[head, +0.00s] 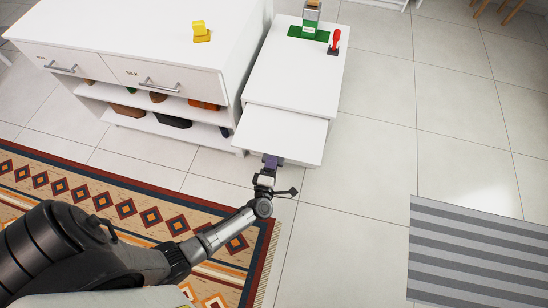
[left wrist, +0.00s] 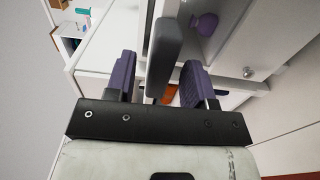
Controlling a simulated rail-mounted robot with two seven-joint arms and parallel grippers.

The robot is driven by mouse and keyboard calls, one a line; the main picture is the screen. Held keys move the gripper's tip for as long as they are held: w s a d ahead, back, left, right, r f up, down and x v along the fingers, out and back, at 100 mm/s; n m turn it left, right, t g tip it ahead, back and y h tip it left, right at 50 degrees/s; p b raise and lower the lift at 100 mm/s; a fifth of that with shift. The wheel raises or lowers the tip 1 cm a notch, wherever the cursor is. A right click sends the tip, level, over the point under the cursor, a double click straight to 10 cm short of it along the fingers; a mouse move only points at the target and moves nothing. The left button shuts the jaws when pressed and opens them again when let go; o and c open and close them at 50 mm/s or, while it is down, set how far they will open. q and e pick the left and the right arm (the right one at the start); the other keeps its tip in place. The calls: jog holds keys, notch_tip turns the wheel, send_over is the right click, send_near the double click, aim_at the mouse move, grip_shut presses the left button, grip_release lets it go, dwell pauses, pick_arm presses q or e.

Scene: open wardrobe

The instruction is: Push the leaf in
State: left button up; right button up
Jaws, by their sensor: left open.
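The leaf (head: 280,138) is a flat white panel sticking out from the front of a low white cabinet (head: 292,75) in the head view. My left gripper (head: 271,161) is at the leaf's front edge. In the left wrist view, its two purple fingers (left wrist: 158,78) are apart. A dark grey bar (left wrist: 165,50) shows between them, with gaps on both sides; I cannot tell whether it is a handle on the leaf. The fingers partly hide the leaf's front edge in the head view. My right gripper is not in view.
A wider white cabinet with drawers (head: 140,72) and open shelves stands to the left. A green item (head: 308,33) and a red-handled item (head: 335,41) stand on the low cabinet.

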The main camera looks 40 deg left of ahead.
pick_arm(q)
jog(key=shift+b+x, duration=0.35)
jog(key=shift+x, duration=1.4)
jog(key=shift+c, duration=0.3)
grip_shut()
